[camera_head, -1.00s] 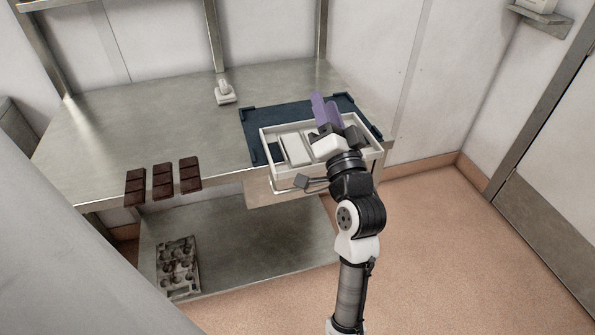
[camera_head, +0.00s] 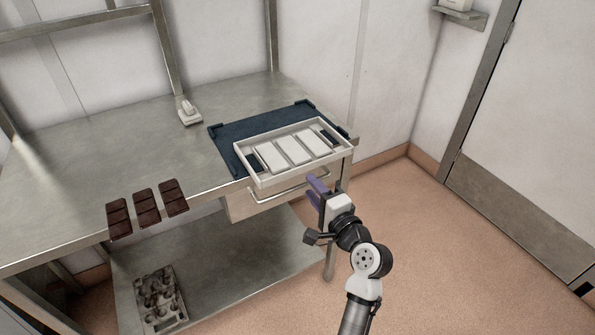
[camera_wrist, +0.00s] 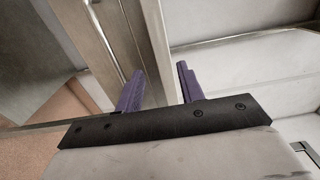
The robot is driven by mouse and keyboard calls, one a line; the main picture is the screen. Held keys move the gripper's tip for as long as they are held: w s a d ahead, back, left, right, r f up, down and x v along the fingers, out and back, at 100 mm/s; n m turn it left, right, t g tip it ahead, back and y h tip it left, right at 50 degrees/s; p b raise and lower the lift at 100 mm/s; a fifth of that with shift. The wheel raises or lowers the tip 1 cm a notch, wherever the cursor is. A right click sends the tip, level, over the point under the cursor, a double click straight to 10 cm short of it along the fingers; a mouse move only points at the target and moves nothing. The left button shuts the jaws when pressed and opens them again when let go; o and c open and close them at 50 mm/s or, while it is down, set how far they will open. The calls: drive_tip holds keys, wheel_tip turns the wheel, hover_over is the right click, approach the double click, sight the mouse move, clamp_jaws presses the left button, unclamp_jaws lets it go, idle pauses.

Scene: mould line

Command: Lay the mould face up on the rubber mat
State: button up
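The pale mould (camera_head: 250,182) is a shallow rectangular frame with three white oblong sections inside. In the head view it sits over the dark blue rubber mat (camera_head: 232,130), its front part reaching past the mat towards the table's front edge. It looks level, with its raised rim and sections turned up; I cannot tell if it lies fully flat. My gripper (camera_head: 314,191) is in front of the table, below and right of the mould's front side, apart from it. In the wrist view the purple fingers (camera_wrist: 157,88) stand wide apart with nothing held between them.
A drawer (camera_head: 265,202) with a bar handle is under the front edge, close to my gripper. Three dark chocolate bars (camera_head: 147,206) lie at the front left. A small white device (camera_head: 188,112) stands at the back. A dark cavity tray (camera_head: 160,298) rests on the lower shelf (camera_head: 225,265).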

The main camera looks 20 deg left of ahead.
sight(300, 167)
drive_tip(key=shift+p+x, duration=0.5)
drive_tip(key=shift+x, duration=2.9)
clamp_jaws()
drive_tip(key=shift+r, duration=0.1)
drive_tip(key=shift+r+p, duration=0.95)
wheel_tip(300, 167, up, 6)
drive_tip(key=p, duration=0.5)
drive_tip(key=r+v, duration=0.3)
drive_tip(key=v, duration=0.9)
drive_tip(key=r+v, duration=0.3)
drive_tip(key=v, duration=0.9)
